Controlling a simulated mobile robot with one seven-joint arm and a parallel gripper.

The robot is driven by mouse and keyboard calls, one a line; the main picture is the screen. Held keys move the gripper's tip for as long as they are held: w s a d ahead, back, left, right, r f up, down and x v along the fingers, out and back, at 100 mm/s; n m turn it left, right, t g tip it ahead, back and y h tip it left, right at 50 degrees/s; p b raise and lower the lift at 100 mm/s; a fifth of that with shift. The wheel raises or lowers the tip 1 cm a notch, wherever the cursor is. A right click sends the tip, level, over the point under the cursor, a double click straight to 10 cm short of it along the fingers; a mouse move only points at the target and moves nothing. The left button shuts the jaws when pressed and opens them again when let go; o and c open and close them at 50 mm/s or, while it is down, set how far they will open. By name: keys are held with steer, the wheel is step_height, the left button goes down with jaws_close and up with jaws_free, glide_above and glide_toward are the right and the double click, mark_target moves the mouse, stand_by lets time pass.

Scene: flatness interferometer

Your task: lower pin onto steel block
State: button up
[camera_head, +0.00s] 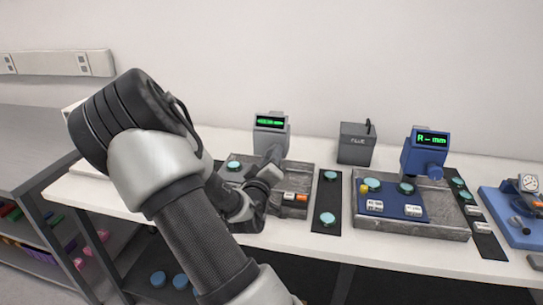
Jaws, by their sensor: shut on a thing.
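A grey gauge head (271,134) with a lit green display stands at the back of the left grey plate (303,175). My gripper (268,172) is just below and in front of this head, pointing away from me. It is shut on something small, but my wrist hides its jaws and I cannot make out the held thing. I cannot clearly see a pin or its contact point. I cannot tell a separate steel block from the grey plate. A teal disc (234,165) lies on the plate left of my gripper.
White and orange buttons (295,197) sit right of my wrist. A black strip with teal discs (328,219) lies to the right. Beyond it are a dark grey box (356,144), a blue gauge (424,153) over a second plate (440,227), and a blue dial stand (512,215).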

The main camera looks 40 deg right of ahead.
steer(key=n+p, duration=0.3)
steer(key=n, duration=0.8)
steer(key=shift+n, duration=0.3)
stand_by(0.4)
steer(key=o, duration=1.1)
steer(key=shift+p+v, duration=3.6)
steer(key=shift+v, duration=5.15)
